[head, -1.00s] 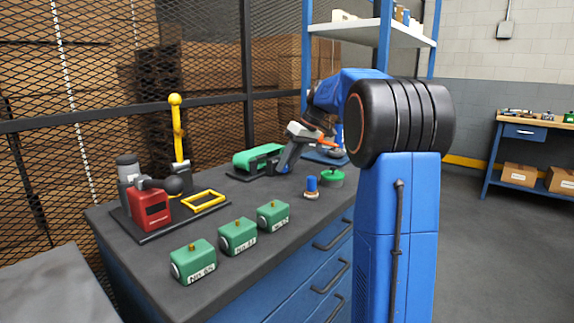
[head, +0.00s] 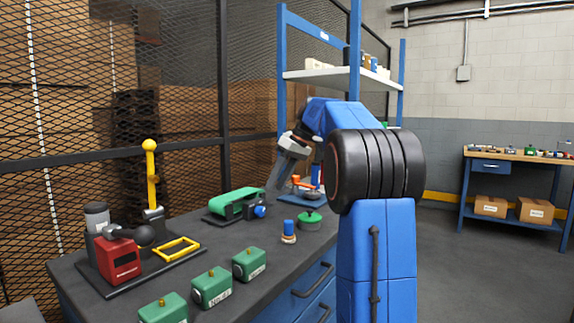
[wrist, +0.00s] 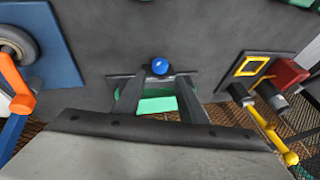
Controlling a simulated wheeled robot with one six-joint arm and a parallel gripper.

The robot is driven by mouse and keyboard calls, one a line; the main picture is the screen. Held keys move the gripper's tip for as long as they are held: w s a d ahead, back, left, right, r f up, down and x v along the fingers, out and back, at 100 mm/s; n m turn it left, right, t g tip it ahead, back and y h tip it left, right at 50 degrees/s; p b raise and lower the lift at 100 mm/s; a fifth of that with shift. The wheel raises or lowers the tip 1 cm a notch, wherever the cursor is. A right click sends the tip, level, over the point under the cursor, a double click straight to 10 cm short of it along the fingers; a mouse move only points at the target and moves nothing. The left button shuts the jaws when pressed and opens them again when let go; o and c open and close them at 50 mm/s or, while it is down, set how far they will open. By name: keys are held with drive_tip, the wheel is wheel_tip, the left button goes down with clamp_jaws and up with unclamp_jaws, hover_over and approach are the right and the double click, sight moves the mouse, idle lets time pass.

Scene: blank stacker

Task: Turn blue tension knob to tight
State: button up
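The blue tension knob (head: 259,211) is a small round knob on the near side of the green belt unit (head: 234,201), which stands at the back of the dark bench. In the wrist view the knob (wrist: 160,66) is centred just beyond my fingertips, with the green belt (wrist: 158,104) between and behind the fingers. My gripper (head: 271,186) hangs down above and slightly right of the belt unit in the head view. In the wrist view my gripper (wrist: 160,80) is open, with the fingers apart and nothing held. Any tight marking is too small to see.
A blue-topped stamp-like piece (head: 289,230) and a green round piece (head: 310,221) stand right of the belt unit. A blue tray (head: 292,199) lies behind. A red unit (head: 118,259), yellow frame (head: 179,247) and yellow lever (head: 151,175) are left; several green blocks (head: 211,286) line the front.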

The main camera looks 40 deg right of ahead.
drive_tip(key=v, duration=0.7)
drive_tip(key=shift+o, duration=0.7)
